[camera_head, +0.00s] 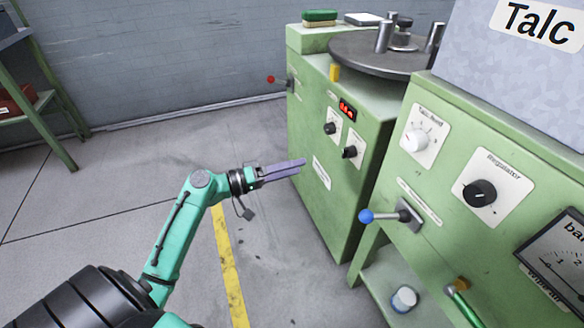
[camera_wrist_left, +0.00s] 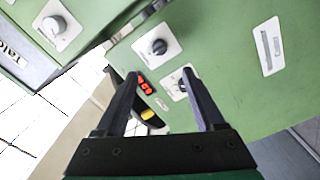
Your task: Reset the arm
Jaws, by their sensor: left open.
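My left arm (camera_head: 172,245) is teal and reaches in from the lower left, bent at the elbow. My left gripper (camera_head: 300,164) is open and empty, in front of the green extruder cabinet (camera_head: 318,215). In the left wrist view its two dark fingers (camera_wrist_left: 162,78) stand apart, pointing at the panel. One finger overlaps a black knob (camera_wrist_left: 186,84) in that view; I cannot tell whether they touch. My right gripper is not in view.
A second green cabinet marked Talc stands at right, with a white knob (camera_head: 415,139), a black regulator knob (camera_head: 480,193) and a blue-tipped lever (camera_head: 366,216). A red-tipped lever (camera_head: 271,79) sticks out of the first cabinet. A green shelf (camera_head: 48,100) stands far left. The floor between is clear.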

